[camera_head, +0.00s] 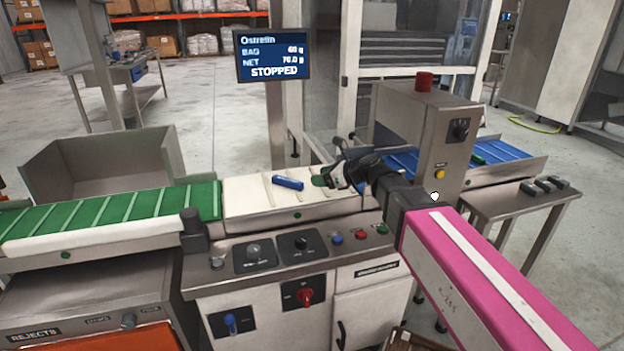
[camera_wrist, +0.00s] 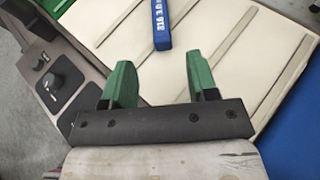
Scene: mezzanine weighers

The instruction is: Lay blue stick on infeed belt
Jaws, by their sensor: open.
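The blue stick (camera_head: 288,183) lies on the cream weigh belt (camera_head: 245,192) in the middle of the machine. It also shows in the wrist view (camera_wrist: 162,22), with pale lettering along it. My gripper (camera_head: 338,180) is just right of the stick in the head view, low over the belt. In the wrist view my gripper (camera_wrist: 160,82) has its two green fingertips wide apart with nothing between them. The stick lies beyond the fingertips, between their lines, and apart from them. A green belt (camera_head: 120,213) adjoins on the left and a blue belt (camera_head: 505,152) runs on the right; no label marks either as infeed.
A grey housing (camera_head: 420,125) with a red beacon stands over the line on the right. A screen (camera_head: 273,54) reads STOPPED. A control panel (camera_head: 285,247) fronts the belt. Dark blocks (camera_head: 545,187) lie on a right-hand side table. An open metal bin (camera_head: 105,165) stands behind the green belt.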

